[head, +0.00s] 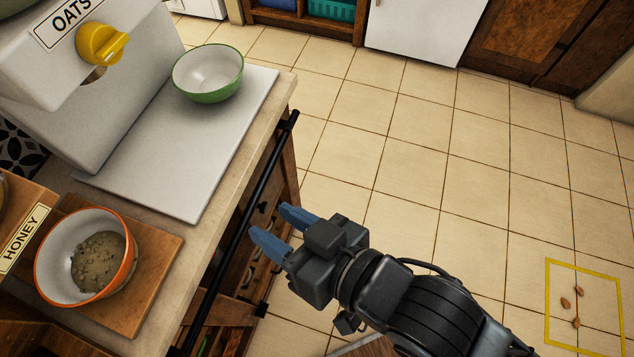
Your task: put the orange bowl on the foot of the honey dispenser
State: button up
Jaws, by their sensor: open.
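The orange bowl (124,277), white inside with a greyish-brown speckled content, sits on the wooden foot (163,250) of the honey dispenser at the lower left. The dispenser's front bears a HONEY label (24,238); most of its body is outside the view. My gripper (271,229) has blue fingers spread apart and nothing between them. It is to the right of the bowl, beyond the counter's front edge, and apart from the bowl.
A green bowl (209,75) stands on the white foot (175,152) of the oats dispenser (100,110). A dark rail (240,225) runs along the counter front. Tiled floor (420,150) is open to the right, with a yellow square outline (547,300) around several small brown pieces.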

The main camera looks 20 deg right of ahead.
jog(key=s+d+r+m+t+h, duration=0.3)
jog(key=s+d+h, duration=0.4)
jog(key=s+d, duration=1.1)
jog(key=shift+s+d+r, duration=0.15)
jog(key=shift+d+r, duration=0.25)
jog(key=shift+d, duration=0.15)
jog(key=shift+c, duration=0.4)
dwell(1.2)
